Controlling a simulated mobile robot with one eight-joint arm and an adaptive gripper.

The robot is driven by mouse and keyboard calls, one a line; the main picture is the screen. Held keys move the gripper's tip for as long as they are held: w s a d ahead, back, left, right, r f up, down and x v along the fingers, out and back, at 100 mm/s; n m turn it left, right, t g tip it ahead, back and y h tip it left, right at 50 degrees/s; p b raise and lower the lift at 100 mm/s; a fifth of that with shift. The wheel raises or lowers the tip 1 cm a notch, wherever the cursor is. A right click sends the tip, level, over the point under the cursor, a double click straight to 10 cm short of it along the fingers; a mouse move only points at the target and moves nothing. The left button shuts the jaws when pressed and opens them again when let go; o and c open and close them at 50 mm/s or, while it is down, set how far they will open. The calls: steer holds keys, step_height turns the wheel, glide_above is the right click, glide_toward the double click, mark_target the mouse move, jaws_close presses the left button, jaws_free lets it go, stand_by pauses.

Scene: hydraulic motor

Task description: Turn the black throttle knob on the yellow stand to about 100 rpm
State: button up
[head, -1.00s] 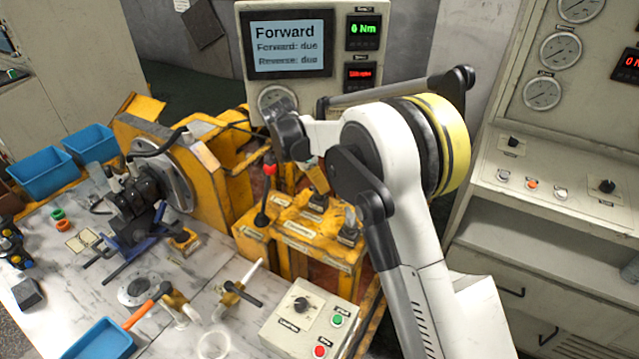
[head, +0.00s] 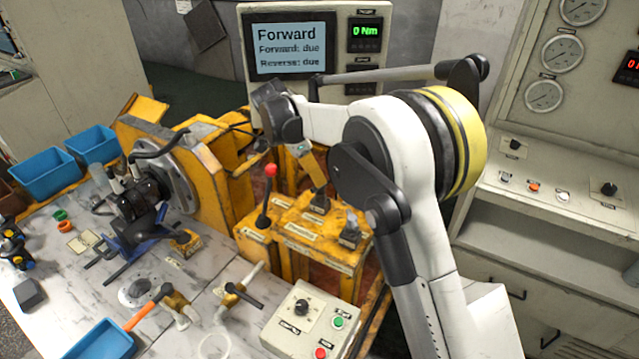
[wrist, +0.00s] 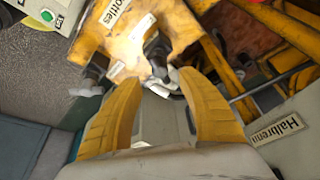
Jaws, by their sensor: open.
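The yellow stand (head: 300,235) stands at the middle of the head view, with a red-ball lever (head: 270,172) at its left. Two dark knobs stand on its top: a rear black knob (head: 318,203) and a front knob (head: 350,235) with a grey upper part. Which one is the throttle is unclear. My gripper (head: 317,182) points down over the rear knob; one yellow finger shows. In the wrist view my gripper (wrist: 158,78) is open, its fingers apart, with the stand (wrist: 140,35) and its partly readable "ottles" label ahead. I cannot tell whether a finger touches a knob.
A control box (head: 310,315) with a black dial and green and red buttons sits in front of the stand. The yellow motor rig (head: 215,165) stands left. The display panel (head: 290,45) behind reads "Forward" and 0 Nm; my arm covers its lower readout.

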steer(key=w+v, duration=0.1)
steer(key=v, duration=0.5)
steer(key=shift+s+r, duration=0.2)
steer(key=shift+s, duration=0.3)
steer(key=s+d+r+n+t+y+b, duration=0.1)
steer(key=s+d+r+n, duration=0.3)
steer(key=s+d, duration=0.3)
steer(key=s+d+r+n+t+y+b, duration=0.1)
steer(key=s+d+r+n+y, duration=0.15)
steer(key=s+d, duration=0.45)
steer(key=s+d+f+n+t, duration=0.1)
steer(key=s+d+f+n, duration=0.1)
steer(key=s, duration=0.7)
steer(key=s+d+f+n+t, duration=0.2)
steer(key=s+f+n, duration=0.3)
steer(key=s, duration=0.5)
steer(key=shift+s+d+f+y+b, duration=0.2)
steer(key=shift+y+b, duration=0.15)
